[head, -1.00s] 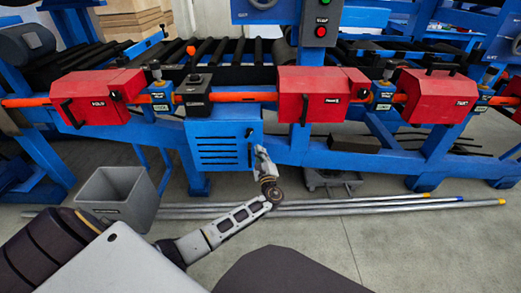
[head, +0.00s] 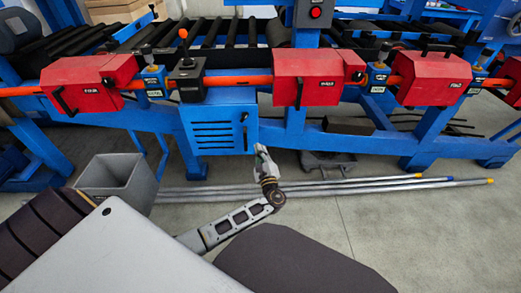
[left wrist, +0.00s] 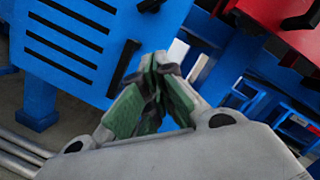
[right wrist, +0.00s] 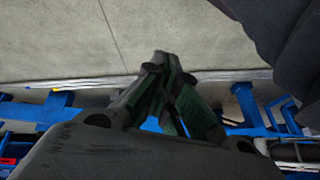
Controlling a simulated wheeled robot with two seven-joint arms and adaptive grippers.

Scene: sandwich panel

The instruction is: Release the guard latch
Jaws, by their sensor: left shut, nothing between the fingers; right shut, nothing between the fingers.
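Red guard boxes stand in a row along an orange rail: the left one (head: 92,80), the middle one (head: 311,72) and the right one (head: 432,76). Each has black handle or latch parts; I cannot tell which is the guard latch. A black box with an orange-tipped lever (head: 187,78) sits between the left and middle guards. My left gripper (head: 261,148) is shut and empty, below the rail by the lower right corner of the blue cabinet. Its fingers (left wrist: 158,62) show in the left wrist view. My right gripper (right wrist: 165,60) is shut and empty, pointing over floor.
The blue slotted cabinet (head: 217,125) hangs under the rail, with a black handle on its right side. A grey bin (head: 118,178) stands on the floor at left. Long metal rods (head: 360,185) lie on the floor. Rollers (head: 222,58) lie behind the guards.

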